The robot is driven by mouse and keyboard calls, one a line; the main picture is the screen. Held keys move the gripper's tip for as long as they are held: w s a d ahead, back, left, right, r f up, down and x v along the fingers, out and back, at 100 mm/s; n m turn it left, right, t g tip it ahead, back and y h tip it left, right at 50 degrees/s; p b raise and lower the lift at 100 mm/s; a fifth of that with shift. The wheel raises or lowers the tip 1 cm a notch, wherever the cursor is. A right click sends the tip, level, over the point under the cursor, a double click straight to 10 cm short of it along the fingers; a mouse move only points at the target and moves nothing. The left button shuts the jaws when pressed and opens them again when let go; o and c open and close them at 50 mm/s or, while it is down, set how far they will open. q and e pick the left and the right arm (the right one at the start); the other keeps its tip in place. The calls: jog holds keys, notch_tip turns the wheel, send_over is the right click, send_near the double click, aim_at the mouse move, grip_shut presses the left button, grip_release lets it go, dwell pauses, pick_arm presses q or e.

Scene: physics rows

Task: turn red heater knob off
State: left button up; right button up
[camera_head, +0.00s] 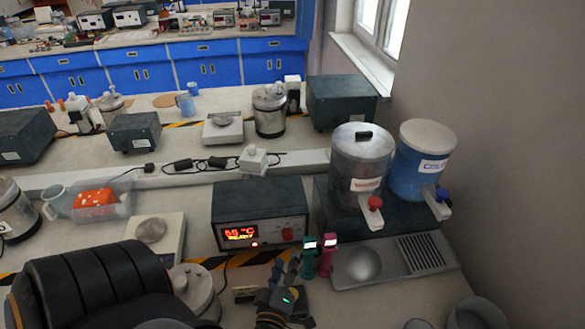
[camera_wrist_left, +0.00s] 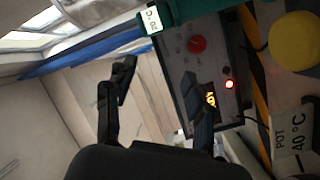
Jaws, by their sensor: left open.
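The heater box (camera_head: 259,192) is dark grey and stands mid-table, with a lit orange display (camera_head: 241,233) and a glowing red light (camera_head: 255,244). Its red knob (camera_head: 287,234) sits at the right of the front panel. In the left wrist view the red knob (camera_wrist_left: 197,44) shows on the panel beyond the fingers. My left gripper (camera_head: 286,267) is open and empty, in front of and below the knob, apart from it. Its two spread fingers also show in the left wrist view (camera_wrist_left: 159,78). My right gripper is not in view.
A green holder (camera_head: 309,260) and a pink holder (camera_head: 327,258) stand just right of my left gripper. A metal sink tray (camera_head: 405,262) lies further right, below two dispensers. A scale (camera_head: 155,235) stands left of the heater box. A cable lies near the box.

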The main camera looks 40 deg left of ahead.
aim_at(288, 238)
pick_arm(q)
jog(key=s+f, duration=0.1)
jog(key=s+f+g, duration=0.1)
jog(key=f+n+g, duration=0.1)
jog(key=shift+s+a+f+h, duration=0.25)
jog(key=shift+s+f+h, duration=0.05)
jog(key=shift+s+f, duration=0.1)
jog(key=p+x, duration=0.2)
jog(key=x, duration=1)
jog(key=shift+w+a+f, duration=0.1)
jog(key=shift+w+a, duration=0.05)
jog(key=shift+w, duration=0.25)
jog(key=shift+w+a+f, duration=0.1)
jog(key=shift+w+a, duration=0.1)
jog(key=shift+w, duration=0.05)
jog(key=shift+c, duration=0.2)
